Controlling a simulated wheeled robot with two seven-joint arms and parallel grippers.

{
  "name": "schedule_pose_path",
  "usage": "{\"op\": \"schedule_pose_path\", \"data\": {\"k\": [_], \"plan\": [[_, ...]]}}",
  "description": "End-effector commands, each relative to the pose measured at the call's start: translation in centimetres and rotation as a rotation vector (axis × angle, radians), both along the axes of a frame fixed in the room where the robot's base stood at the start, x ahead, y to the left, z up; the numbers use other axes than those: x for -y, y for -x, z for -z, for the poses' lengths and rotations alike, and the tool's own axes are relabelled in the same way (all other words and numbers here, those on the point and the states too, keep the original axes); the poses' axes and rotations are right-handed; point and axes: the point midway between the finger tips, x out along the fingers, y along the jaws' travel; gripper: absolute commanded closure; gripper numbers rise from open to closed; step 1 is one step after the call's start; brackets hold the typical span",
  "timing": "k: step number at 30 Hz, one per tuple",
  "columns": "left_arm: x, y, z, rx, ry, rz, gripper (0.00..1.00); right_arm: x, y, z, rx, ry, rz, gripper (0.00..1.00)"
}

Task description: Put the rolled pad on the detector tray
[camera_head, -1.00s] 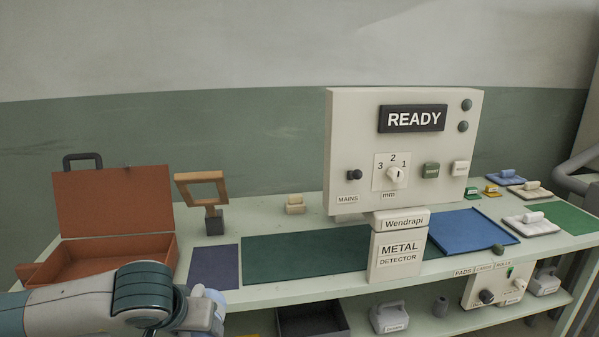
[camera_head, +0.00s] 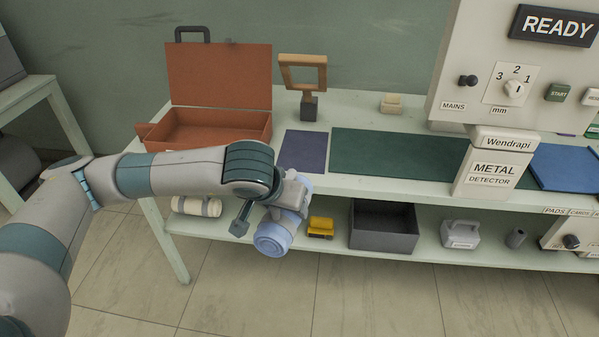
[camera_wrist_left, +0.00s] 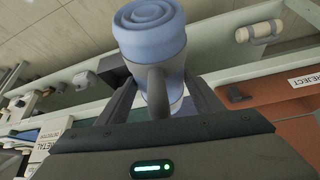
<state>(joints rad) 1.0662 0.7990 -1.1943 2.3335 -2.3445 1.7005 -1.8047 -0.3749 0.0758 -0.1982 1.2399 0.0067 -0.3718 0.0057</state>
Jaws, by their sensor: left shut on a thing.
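My left gripper (camera_head: 286,200) is shut on a blue rolled pad (camera_head: 274,241), in front of the bench's near edge below the purple mat. In the left wrist view the pad's spiral end (camera_wrist_left: 148,16) points away from the gripper (camera_wrist_left: 162,92), with the fingers on either side of its body. The metal detector (camera_head: 492,165) stands to the right. A flat green surface (camera_head: 395,155) lies on the bench left of it, and a blue tray-like panel (camera_head: 567,166) lies on its right; I cannot tell which is the detector tray. My right gripper is not in view.
An open orange case (camera_head: 215,130) and a wooden frame on a stand (camera_head: 303,80) are at the bench's back left. A purple mat (camera_head: 303,148) lies beside the green surface. The lower shelf holds a cream roll (camera_head: 196,206), a yellow object (camera_head: 320,227) and a grey bin (camera_head: 383,230).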

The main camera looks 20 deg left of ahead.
Motion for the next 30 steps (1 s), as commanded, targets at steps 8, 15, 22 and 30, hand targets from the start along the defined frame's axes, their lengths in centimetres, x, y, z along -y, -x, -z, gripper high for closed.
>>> {"op": "schedule_pose_path", "data": {"k": [8, 15, 22, 30], "plan": [[0.0, 1.7, 6.0, -0.007, 0.003, -0.001, 0.67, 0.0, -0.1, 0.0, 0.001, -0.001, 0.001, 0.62], [-0.2, 2.9, 9.1, -0.003, -0.004, -0.006, 0.67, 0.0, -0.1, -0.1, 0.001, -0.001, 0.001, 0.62], [-0.3, 3.1, 9.6, 0.0, -0.006, -0.007, 0.67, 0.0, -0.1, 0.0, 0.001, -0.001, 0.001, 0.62], [-0.3, 3.1, 9.6, 0.0, -0.006, -0.007, 0.67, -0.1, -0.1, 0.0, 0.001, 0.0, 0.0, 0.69]]}}
